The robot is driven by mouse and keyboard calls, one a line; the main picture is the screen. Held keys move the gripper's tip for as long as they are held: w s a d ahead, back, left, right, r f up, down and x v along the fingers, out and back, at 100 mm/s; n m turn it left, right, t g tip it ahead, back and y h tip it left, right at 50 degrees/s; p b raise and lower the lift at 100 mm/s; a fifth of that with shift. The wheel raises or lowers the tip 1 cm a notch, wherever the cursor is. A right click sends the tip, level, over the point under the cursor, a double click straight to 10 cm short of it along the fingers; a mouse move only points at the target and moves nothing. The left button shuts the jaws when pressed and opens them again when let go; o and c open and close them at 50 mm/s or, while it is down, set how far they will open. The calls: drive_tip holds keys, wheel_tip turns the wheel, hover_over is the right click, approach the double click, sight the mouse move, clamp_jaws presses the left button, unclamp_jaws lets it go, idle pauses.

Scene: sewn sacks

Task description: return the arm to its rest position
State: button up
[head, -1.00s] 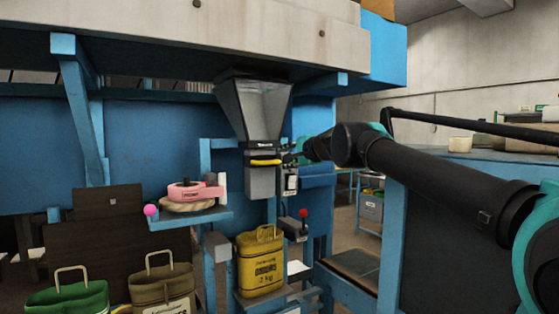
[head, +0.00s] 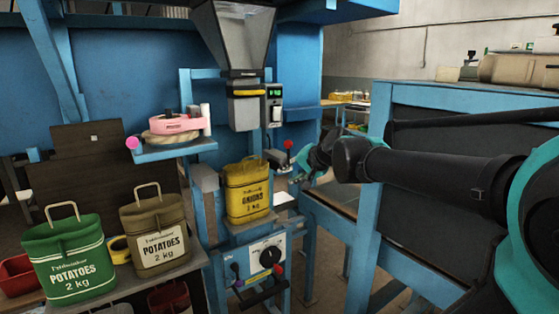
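My arm reaches in from the right edge. My gripper (head: 303,173) is at its far end, small and partly hidden by my own wrist. It is just right of a red-knobbed lever, and I cannot tell whether its fingers are open or shut. A yellow sack (head: 248,192) marked onions 2 kg stands upright on a small shelf under the grey hopper (head: 236,38). No sack shows at my gripper.
A green potato sack (head: 68,258) and a brown potato sack (head: 156,231) stand at lower left. A pink tape roll (head: 176,125) lies on a blue bracket. A blue-framed bench (head: 450,98) stands behind my arm. A control box (head: 262,258) is below the onion sack.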

drive_tip(key=s+d+f+n+g+h, duration=0.1)
drive_tip(key=s+d+f+h, duration=0.1)
drive_tip(key=s+d+f, duration=0.3)
drive_tip(key=s+d+f+n+g+h, duration=0.2)
drive_tip(key=s+d+f, duration=0.3)
drive_tip(key=s+f, duration=0.5)
drive_tip(key=s+d+f+n+g+h, duration=0.1)
drive_tip(key=s+d+f, duration=0.5)
drive_tip(key=f, duration=0.8)
drive_tip(key=shift+s+f+n+g+h, duration=0.15)
drive_tip(key=shift+s+n+g+h, duration=0.25)
drive_tip(key=shift+s+h, duration=0.3)
